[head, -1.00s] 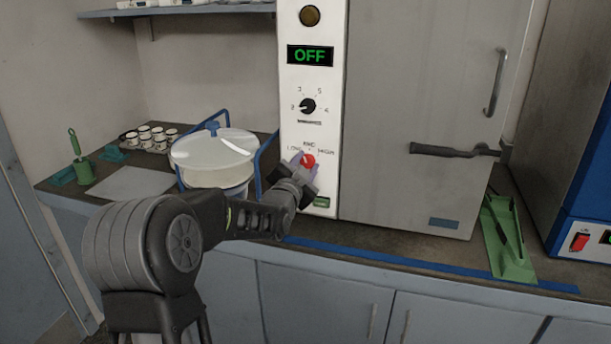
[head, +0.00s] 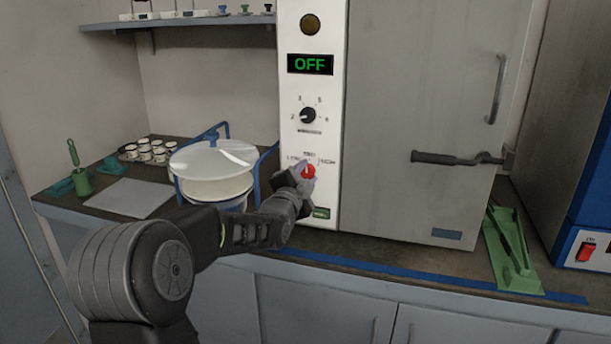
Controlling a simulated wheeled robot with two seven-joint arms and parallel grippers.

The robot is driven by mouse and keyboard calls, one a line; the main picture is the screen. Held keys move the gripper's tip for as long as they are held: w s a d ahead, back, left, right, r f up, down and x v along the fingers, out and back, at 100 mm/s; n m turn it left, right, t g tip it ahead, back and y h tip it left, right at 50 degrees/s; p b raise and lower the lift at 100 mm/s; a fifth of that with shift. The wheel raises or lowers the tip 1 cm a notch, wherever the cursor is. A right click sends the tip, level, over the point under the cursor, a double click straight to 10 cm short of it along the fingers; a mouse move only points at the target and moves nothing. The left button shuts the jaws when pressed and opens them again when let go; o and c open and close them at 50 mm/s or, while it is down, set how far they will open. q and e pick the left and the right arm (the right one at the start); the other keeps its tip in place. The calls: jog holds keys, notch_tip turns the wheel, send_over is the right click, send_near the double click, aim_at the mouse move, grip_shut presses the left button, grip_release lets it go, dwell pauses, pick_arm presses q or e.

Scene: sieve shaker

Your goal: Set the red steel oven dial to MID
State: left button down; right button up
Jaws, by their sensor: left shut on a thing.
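The red dial (head: 309,171) sits low on the white control panel (head: 291,140) of the steel oven (head: 415,120). Markings around it read LOW, a middle mark at the top, and HIGH. My left gripper (head: 303,174) is at the dial, shut on it, with its fingers covering the left part. The dial's pointer is hidden or too small to read. A black dial (head: 308,115) sits above the red one. My right gripper is not in view.
A lidded white pot (head: 212,170) in a blue frame stands left of the oven, close to my left arm. A black door handle (head: 455,159) sticks out at the right. A green stand (head: 510,250) is on the counter's right side.

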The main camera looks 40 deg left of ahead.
pick_arm(q)
jog(key=c, duration=1)
grip_release()
jog(key=shift+o, duration=0.2)
jog(key=v, duration=0.7)
jog(key=shift+s+d, duration=0.15)
jog(key=shift+s, duration=0.2)
jog(key=shift+f, duration=0.1)
